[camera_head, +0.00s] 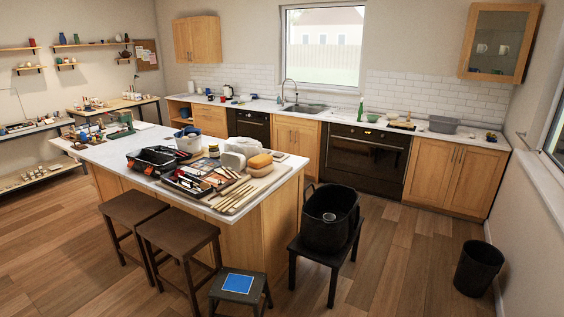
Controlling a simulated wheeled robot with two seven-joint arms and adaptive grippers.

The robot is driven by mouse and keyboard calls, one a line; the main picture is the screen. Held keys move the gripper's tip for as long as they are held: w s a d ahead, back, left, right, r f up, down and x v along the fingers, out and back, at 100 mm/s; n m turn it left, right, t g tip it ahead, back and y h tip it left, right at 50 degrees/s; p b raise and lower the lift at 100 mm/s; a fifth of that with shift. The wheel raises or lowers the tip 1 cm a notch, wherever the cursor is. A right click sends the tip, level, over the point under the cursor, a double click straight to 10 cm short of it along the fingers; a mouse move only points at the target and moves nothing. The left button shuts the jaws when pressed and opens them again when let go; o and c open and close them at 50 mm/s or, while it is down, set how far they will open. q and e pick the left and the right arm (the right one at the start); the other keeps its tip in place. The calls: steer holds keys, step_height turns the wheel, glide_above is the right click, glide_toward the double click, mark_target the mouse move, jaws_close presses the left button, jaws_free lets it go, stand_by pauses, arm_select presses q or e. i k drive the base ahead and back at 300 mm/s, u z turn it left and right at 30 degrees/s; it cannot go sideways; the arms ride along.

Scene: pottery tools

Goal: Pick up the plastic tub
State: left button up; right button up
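Several tub-like containers show, and I cannot tell which is the plastic tub. A grey rectangular tub (443,125) stands on the right part of the back counter. A large black tub (328,232) with raised handles sits on a dark stool right of the island; a small light item shows inside it. Neither of my grippers is in view.
The island (140,150) carries a black tool bag (153,160), wooden tools, clay blocks and sponges. A black bin (478,267) is at right. Wooden floor between is open.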

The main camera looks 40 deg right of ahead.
mark_target(237, 161)
steer(key=z, duration=0.7)
steer(key=i, duration=2.3)
steer(key=u, duration=0.3)
